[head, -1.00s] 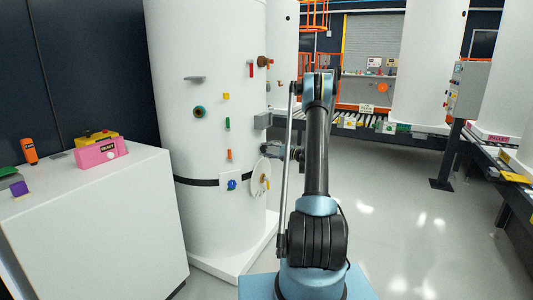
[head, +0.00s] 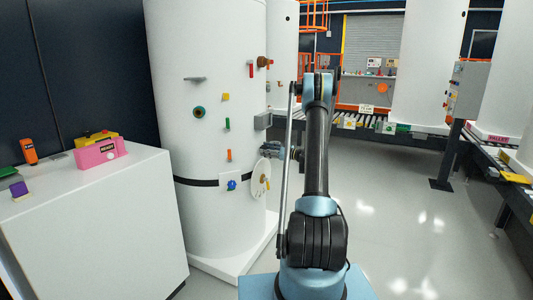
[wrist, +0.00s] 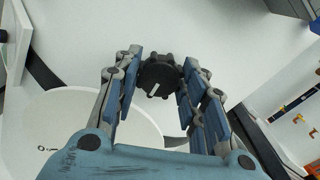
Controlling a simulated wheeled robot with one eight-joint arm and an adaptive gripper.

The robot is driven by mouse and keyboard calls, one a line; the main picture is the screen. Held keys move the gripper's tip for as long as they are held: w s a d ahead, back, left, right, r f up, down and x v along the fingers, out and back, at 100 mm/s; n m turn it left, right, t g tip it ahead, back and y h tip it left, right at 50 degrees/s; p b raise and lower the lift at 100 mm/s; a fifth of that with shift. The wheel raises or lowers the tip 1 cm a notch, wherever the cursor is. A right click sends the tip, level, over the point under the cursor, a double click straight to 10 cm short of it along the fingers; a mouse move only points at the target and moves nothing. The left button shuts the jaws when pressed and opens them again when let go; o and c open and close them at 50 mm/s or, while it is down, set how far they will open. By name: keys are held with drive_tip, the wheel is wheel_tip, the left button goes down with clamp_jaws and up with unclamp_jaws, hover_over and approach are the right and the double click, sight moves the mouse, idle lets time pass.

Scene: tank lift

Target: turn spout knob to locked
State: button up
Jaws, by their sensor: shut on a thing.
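In the wrist view a dark, round, scalloped knob (wrist: 159,78) with a white pointer mark sits against the white tank (wrist: 220,35). My gripper (wrist: 157,70) has one finger on each side of this knob and is shut on it. The white mark slants slightly, lower left to upper right. I cannot read any locked label.
A white disc (head: 260,178) and several coloured handles are on the tank near my gripper. A white cabinet (head: 95,230) with a pink box (head: 101,153) stands at left. A conveyor (head: 400,127) runs at the back. The floor at right is clear.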

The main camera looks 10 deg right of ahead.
drive_tip(key=shift+d+f+m, duration=0.1)
drive_tip(key=shift+d+m, duration=0.05)
drive_tip(key=shift+m, duration=0.85)
drive_tip(key=o, duration=1.1)
drive_tip(key=v, duration=1.1)
drive_tip(key=shift+s+d, duration=0.2)
drive_tip(key=shift+d, duration=0.15)
